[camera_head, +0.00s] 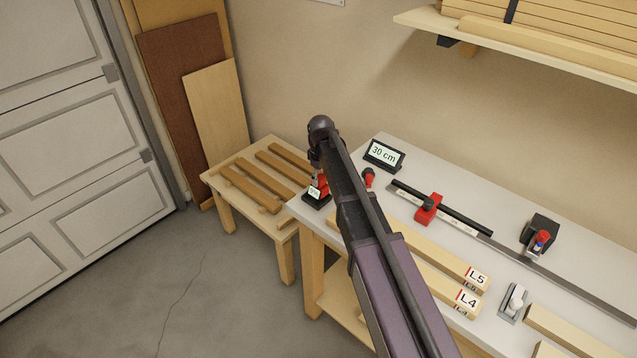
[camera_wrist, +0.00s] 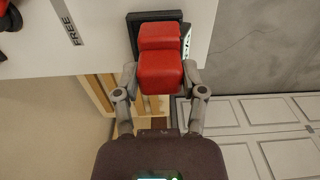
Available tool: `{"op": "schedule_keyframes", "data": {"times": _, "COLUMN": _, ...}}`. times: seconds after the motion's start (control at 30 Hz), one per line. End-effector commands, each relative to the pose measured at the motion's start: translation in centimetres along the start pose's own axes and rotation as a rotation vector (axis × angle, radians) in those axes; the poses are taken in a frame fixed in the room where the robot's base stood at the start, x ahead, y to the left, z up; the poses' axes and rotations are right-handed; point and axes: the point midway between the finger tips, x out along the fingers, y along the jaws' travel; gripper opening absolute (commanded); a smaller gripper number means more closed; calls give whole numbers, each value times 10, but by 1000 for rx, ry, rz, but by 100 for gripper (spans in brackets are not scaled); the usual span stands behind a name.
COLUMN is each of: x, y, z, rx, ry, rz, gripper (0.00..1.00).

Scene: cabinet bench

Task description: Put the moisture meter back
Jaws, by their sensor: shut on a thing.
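The moisture meter, a red block-shaped body (camera_wrist: 160,72), is between the fingers of my gripper (camera_wrist: 160,80) in the wrist view, and the fingers are shut on its sides. Beyond it is a black base (camera_wrist: 135,20) with a small lit display, at the bench corner; the meter overlaps it, so I cannot tell whether they touch. In the head view, the red meter (camera_head: 319,183) shows low at the near left corner of the bench, just above the black base (camera_head: 316,200). My arm hides part of it.
The grey-white bench (camera_head: 395,160) carries a "30 cm" display (camera_head: 384,155), a small red-black item (camera_head: 368,177), a rail with a red clamp (camera_head: 428,207), labelled boards (camera_head: 430,262) and a plane (camera_head: 514,302). A low table (camera_head: 222,178) with wooden strips stands left. A "FREE" label (camera_wrist: 70,30) marks the bench.

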Motion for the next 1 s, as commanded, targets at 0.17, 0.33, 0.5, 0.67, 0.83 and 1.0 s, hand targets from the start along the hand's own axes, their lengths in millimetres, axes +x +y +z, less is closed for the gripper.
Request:
{"op": "schedule_keyframes", "data": {"times": 0.17, "x": 1, "y": 7, "z": -10, "rx": 0, "ry": 0, "rz": 0, "gripper": 0}}
{"op": "schedule_keyframes", "data": {"times": 0.33, "x": 1, "y": 6, "z": -10, "rx": 0, "ry": 0, "rz": 0, "gripper": 0}}
{"op": "schedule_keyframes", "data": {"times": 0.5, "x": 1, "y": 7, "z": -10, "rx": 0, "ry": 0, "rz": 0, "gripper": 0}}
{"op": "schedule_keyframes", "data": {"times": 0.67, "x": 2, "y": 12, "z": -18, "rx": 0, "ry": 0, "rz": 0, "gripper": 0}}
{"op": "schedule_keyframes", "data": {"times": 0.83, "x": 15, "y": 14, "z": -21, "rx": 0, "ry": 0, "rz": 0, "gripper": 0}}
{"op": "schedule_keyframes", "data": {"times": 1.0, "x": 30, "y": 14, "z": -21, "rx": 0, "ry": 0, "rz": 0, "gripper": 0}}
